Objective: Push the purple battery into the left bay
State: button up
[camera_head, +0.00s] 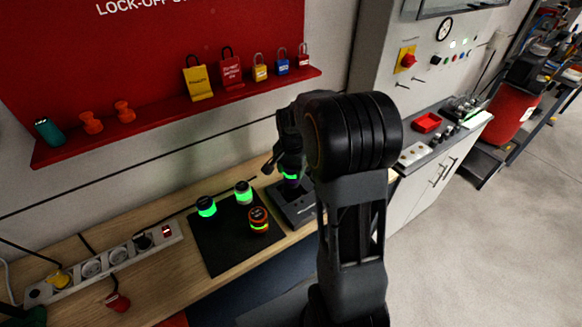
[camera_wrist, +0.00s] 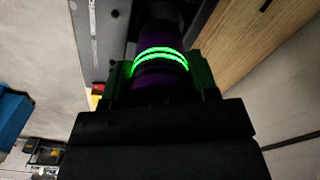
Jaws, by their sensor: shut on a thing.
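The purple battery (camera_wrist: 158,84) is upright between the fingers of my gripper (camera_wrist: 160,72) in the wrist view, with green glowing rings around it. Its far end meets a dark opening in the grey charger (camera_wrist: 205,22); how deep it sits is hidden. In the head view my gripper (camera_head: 288,165) is over the charger (camera_head: 300,212) on the bench, and a bit of the battery (camera_head: 291,179) glows green below the fingers. My arm hides part of the charger, and I cannot tell for certain which bay is under the battery.
A black mat (camera_head: 222,245) left of the charger bears a dark battery (camera_head: 206,207), a white-topped battery (camera_head: 243,193) and an orange battery (camera_head: 258,218). A power strip (camera_head: 100,265) lies further left. A red lock shelf (camera_head: 180,122) juts from the wall above the bench.

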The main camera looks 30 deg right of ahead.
aim_at(291, 182)
jog(key=shift+f+b, duration=1.55)
jog(key=shift+f, duration=0.8)
jog(key=shift+f+b, duration=0.45)
jog(key=shift+f, duration=0.15)
jog(key=o, duration=0.9)
jog(key=shift+c, duration=0.2)
jog(key=shift+r, duration=0.1)
jog(key=shift+r+p, duration=4.05)
jog(key=shift+r, duration=1.4)
